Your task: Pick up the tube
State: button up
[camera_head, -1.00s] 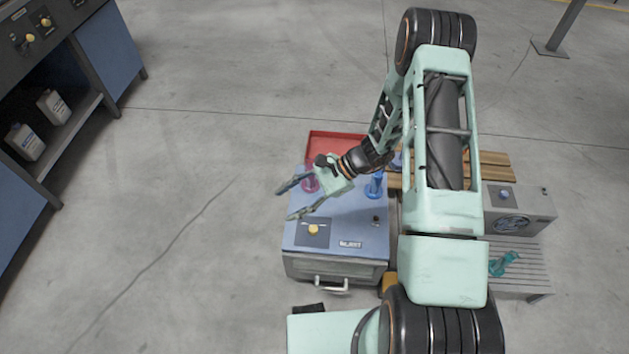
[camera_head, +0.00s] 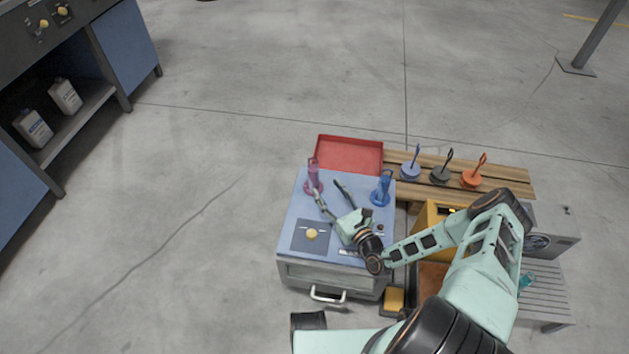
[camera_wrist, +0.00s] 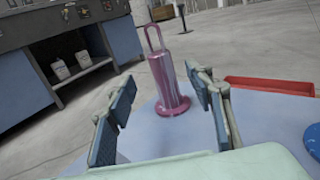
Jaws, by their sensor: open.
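A pink-purple tube (camera_head: 313,181) with a round base and a loop on top stands upright on the blue cabinet top (camera_head: 290,222), at its far left corner. The tube also shows in the wrist view (camera_wrist: 167,82), upright between and beyond my fingers. My gripper (camera_head: 331,198) is open and empty, low over the cabinet top, with its fingers pointing at the far side. In the wrist view my gripper (camera_wrist: 165,125) has one finger on each side of the tube's line. I cannot tell whether a finger touches the tube.
A blue tube-like piece (camera_head: 381,190) stands to the right on the cabinet top. A red tray (camera_head: 350,155) lies behind it. Blue, dark and orange handled discs (camera_head: 471,178) stand on a wooden slatted surface (camera_head: 510,180). Open floor lies to the left.

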aim_at(316, 174)
jog(key=b+x, duration=0.1)
jog(key=x, duration=0.3)
jog(key=shift+w+a, duration=0.3)
jog(key=shift+a, duration=0.05)
jog(key=b+x, duration=0.2)
jog(key=x, duration=0.3)
jog(key=shift+w+f, duration=0.15)
jog(key=shift+f, duration=0.05)
jog(key=shift+d, duration=0.1)
jog(key=c, duration=1.3)
grip_shut()
jog(key=shift+r, duration=0.15)
